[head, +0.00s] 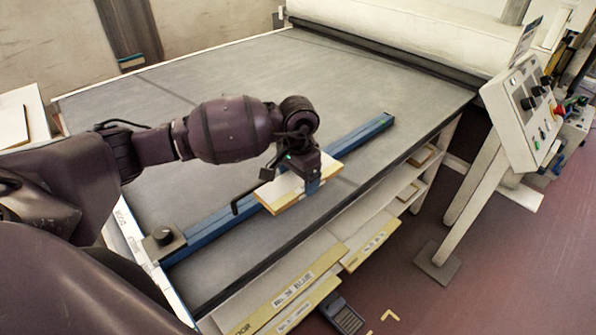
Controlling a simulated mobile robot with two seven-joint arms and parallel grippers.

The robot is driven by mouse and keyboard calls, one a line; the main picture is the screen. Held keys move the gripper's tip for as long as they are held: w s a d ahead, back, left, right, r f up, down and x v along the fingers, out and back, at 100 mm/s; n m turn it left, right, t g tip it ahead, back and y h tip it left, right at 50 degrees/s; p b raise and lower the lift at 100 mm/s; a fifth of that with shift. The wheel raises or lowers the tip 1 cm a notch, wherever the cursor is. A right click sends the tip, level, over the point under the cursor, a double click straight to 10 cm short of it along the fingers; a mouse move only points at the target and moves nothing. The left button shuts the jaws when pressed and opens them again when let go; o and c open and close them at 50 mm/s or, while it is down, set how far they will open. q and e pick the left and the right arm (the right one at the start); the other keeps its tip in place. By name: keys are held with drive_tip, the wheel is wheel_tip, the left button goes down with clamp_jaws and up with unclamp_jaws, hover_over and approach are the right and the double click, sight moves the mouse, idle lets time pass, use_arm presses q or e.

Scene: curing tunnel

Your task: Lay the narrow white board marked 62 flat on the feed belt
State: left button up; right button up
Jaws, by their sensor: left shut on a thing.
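My left gripper (311,182) is shut on a narrow white board (284,192) with yellowish edges. It grips the board near its right part, and the board looks roughly level. The number on the board cannot be read from here. The board is over the near part of the grey feed belt (220,90), in front of a blue bar that crosses the belt. I cannot tell whether the board touches the belt or the bar. My right gripper is not in view.
The blue bar (358,138) runs diagonally across the belt, with a black knob (163,236) at its left end. A white roller housing (400,30) closes the far side. A control panel (525,105) stands at right. Labelled boards (290,290) lie on shelves below. The belt behind the bar is clear.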

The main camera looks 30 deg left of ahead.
use_arm(q)
hover_over(298, 208)
drive_tip(key=shift+f+b, duration=0.45)
drive_tip(key=shift+f, duration=1.6)
wheel_tip(298, 208, down, 2)
drive_tip(key=shift+b, duration=0.3)
drive_tip(key=shift+f+b, duration=0.9)
drive_tip(key=shift+f, duration=0.3)
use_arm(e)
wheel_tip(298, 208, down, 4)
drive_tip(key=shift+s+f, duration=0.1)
use_arm(q)
drive_tip(key=shift+b, duration=0.3)
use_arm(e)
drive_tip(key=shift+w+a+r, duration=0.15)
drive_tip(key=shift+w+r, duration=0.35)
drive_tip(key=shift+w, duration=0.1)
